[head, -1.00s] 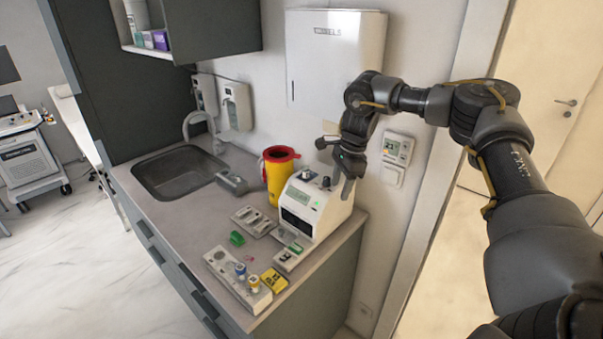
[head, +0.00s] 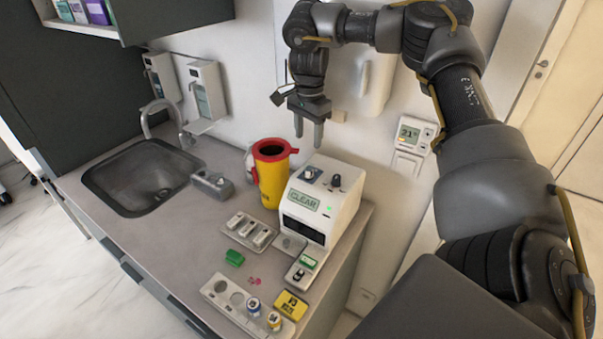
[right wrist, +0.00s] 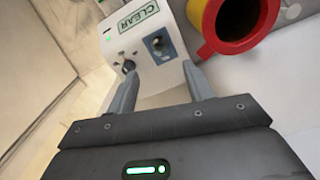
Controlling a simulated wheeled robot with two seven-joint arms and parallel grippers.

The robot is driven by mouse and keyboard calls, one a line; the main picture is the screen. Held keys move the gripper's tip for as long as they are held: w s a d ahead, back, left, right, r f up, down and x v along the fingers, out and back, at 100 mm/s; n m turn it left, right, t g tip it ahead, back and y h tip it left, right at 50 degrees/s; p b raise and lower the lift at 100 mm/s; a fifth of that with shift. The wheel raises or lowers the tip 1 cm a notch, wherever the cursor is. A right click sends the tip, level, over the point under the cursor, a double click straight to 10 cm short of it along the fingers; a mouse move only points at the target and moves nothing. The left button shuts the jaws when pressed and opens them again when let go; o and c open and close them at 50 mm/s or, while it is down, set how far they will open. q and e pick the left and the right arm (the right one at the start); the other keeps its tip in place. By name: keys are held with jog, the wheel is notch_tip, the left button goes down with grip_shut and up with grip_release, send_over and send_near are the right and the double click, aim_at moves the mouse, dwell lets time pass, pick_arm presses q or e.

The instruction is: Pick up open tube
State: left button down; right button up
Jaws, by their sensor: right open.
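My right gripper (head: 308,138) is open and empty, pointing down above and behind the white analyzer (head: 320,205) with the CLEAR display. In the right wrist view, its fingers (right wrist: 160,72) frame empty space in front of the analyzer (right wrist: 145,40). A grey rack (head: 225,296) lies at the counter's front edge. It holds a small tube with a blue band (head: 253,304) and one with a yellow band (head: 274,321). I cannot tell which is the open tube. A small pink mark or item (head: 255,281) lies behind the rack. My left gripper is not in view.
A yellow bin with a red rim (head: 272,175) stands left of the analyzer. The sink (head: 140,185) is at left; a thermostat (head: 415,135) is on the wall.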

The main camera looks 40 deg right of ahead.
aim_at(309, 164)
jog(key=f+p, duration=0.1)
jog(key=f, duration=0.3)
jog(key=f+p, duration=0.2)
jog(key=f, duration=0.3)
jog(key=shift+s+d+f, duration=0.1)
jog(key=shift+d+f, duration=0.1)
jog(key=shift+f, duration=0.5)
jog(key=shift+r, duration=0.1)
jog(key=shift+c, duration=0.5)
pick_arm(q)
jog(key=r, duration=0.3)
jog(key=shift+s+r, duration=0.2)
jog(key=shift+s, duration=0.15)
pick_arm(e)
grip_shut()
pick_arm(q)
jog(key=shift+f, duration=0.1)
